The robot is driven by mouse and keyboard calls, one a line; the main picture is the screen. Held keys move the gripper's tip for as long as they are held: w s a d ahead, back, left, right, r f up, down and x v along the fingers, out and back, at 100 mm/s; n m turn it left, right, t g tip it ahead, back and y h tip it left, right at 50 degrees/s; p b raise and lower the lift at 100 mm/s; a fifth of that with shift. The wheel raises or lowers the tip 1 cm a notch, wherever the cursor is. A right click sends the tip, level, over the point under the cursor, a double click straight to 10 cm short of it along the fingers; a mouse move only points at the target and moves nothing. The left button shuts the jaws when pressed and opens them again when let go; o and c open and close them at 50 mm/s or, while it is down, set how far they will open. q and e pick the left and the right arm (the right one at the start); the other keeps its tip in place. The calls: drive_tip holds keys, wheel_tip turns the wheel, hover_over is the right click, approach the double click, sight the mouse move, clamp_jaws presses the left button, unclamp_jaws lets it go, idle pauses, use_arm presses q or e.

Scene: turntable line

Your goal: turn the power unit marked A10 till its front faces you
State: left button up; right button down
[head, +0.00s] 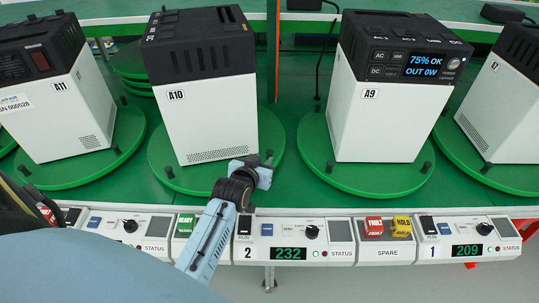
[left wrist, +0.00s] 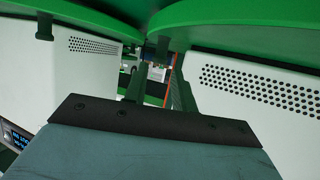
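The power unit marked A10 (head: 205,110) stands upright on a green turntable (head: 160,160). A white side with a vent grille faces me; its display front does not show. A dark peg (head: 268,158) stands at the turntable's near right edge. My left gripper (head: 262,172) is low at that edge, close beside the peg; I cannot tell if they touch. In the left wrist view a white vented unit (left wrist: 250,105), seemingly A10, is at right, with a peg (left wrist: 161,50) beside it. My right gripper is not in view.
Unit A9 (head: 385,115) stands on the turntable to the right, its lit display towards me. Unit A11 (head: 60,110) is at left, and another unit (head: 505,100) at far right.

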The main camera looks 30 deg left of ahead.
sight(268, 154)
use_arm(q)
drive_tip(key=b+x, duration=0.1)
drive_tip(key=x, duration=0.6)
drive_tip(key=shift+c, duration=0.2)
clamp_jaws()
